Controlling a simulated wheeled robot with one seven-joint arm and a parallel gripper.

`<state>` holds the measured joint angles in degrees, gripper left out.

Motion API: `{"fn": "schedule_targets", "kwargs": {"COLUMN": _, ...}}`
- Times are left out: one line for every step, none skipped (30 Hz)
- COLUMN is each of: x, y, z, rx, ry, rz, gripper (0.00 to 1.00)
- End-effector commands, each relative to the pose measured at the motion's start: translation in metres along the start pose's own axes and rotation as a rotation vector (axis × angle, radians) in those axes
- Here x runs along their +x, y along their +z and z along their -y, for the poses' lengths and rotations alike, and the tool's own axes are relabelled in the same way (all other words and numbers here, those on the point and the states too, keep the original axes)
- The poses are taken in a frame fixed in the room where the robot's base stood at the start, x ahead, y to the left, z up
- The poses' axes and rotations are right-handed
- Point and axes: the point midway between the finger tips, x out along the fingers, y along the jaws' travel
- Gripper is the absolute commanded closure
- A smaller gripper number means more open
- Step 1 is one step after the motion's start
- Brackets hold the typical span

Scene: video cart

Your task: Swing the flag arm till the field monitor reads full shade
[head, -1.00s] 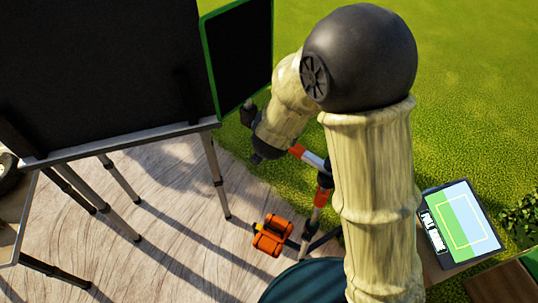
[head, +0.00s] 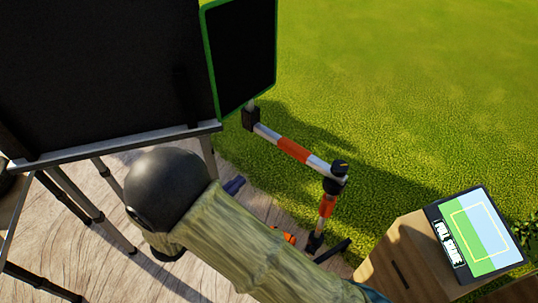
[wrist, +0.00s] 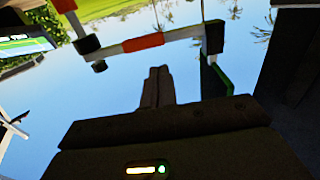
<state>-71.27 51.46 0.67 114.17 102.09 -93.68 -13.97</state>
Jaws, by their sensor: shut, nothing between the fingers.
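The flag arm (head: 293,150) is a silver bar with an orange band. It runs from a black pivot (head: 337,176) on an orange-and-white post to a black joint at the flag. The green-edged black flag (head: 240,58) stands beside a larger black panel. The field monitor (head: 476,234) shows a green and pale blue picture with a yellow frame, and its label appears to read FULL SHADE. In the wrist view my gripper (wrist: 156,84) is shut and empty, apart from the flag arm (wrist: 150,42). In the head view my gripper is not visible.
The large black panel (head: 100,70) stands on tripod legs at left. The monitor sits on a wooden cabinet (head: 405,262). An orange object (head: 290,238) on the deck is mostly hidden by my arm. Open grass lies behind the flag arm.

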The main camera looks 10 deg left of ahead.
Motion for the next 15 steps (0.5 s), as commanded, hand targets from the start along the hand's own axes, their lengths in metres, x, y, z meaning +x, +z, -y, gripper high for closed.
{"fn": "schedule_targets", "kwargs": {"x": 0.001, "y": 0.0, "z": 0.0, "rx": 0.0, "ry": 0.001, "rz": 0.0, "gripper": 1.0}}
{"fn": "schedule_targets", "kwargs": {"x": 0.003, "y": 0.0, "z": 0.0, "rx": 0.0, "ry": 0.001, "rz": 0.0, "gripper": 1.0}}
{"fn": "schedule_targets", "kwargs": {"x": 0.005, "y": 0.0, "z": 0.0, "rx": 0.0, "ry": 0.001, "rz": 0.001, "gripper": 1.0}}
{"fn": "schedule_targets", "kwargs": {"x": 0.007, "y": 0.0, "z": 0.0, "rx": 0.0, "ry": 0.001, "rz": 0.001, "gripper": 1.0}}
{"fn": "schedule_targets", "kwargs": {"x": 0.009, "y": 0.0, "z": 0.0, "rx": 0.0, "ry": 0.001, "rz": 0.001, "gripper": 1.0}}
{"fn": "schedule_targets", "kwargs": {"x": 0.014, "y": 0.0, "z": 0.0, "rx": 0.0, "ry": 0.001, "rz": 0.0, "gripper": 1.0}}
{"fn": "schedule_targets", "kwargs": {"x": 0.018, "y": 0.0, "z": 0.0, "rx": 0.0, "ry": 0.002, "rz": 0.0, "gripper": 1.0}}
{"fn": "schedule_targets", "kwargs": {"x": 0.022, "y": -0.001, "z": 0.0, "rx": 0.0, "ry": 0.003, "rz": 0.0, "gripper": 1.0}}
{"fn": "schedule_targets", "kwargs": {"x": 0.028, "y": -0.001, "z": -0.001, "rx": 0.0, "ry": 0.003, "rz": 0.0, "gripper": 1.0}}
{"fn": "schedule_targets", "kwargs": {"x": 0.033, "y": -0.001, "z": 0.0, "rx": 0.0, "ry": 0.002, "rz": 0.0, "gripper": 1.0}}
{"fn": "schedule_targets", "kwargs": {"x": 0.038, "y": -0.001, "z": 0.0, "rx": 0.0, "ry": 0.003, "rz": 0.0, "gripper": 1.0}}
{"fn": "schedule_targets", "kwargs": {"x": 0.045, "y": -0.001, "z": -0.001, "rx": 0.0, "ry": 0.004, "rz": 0.0, "gripper": 1.0}}
{"fn": "schedule_targets", "kwargs": {"x": 0.051, "y": -0.001, "z": 0.0, "rx": 0.0, "ry": 0.003, "rz": 0.0, "gripper": 1.0}}
{"fn": "schedule_targets", "kwargs": {"x": 0.056, "y": -0.001, "z": -0.001, "rx": 0.0, "ry": 0.003, "rz": 0.001, "gripper": 1.0}}
{"fn": "schedule_targets", "kwargs": {"x": 0.063, "y": -0.001, "z": -0.001, "rx": 0.0, "ry": 0.003, "rz": 0.0, "gripper": 1.0}}
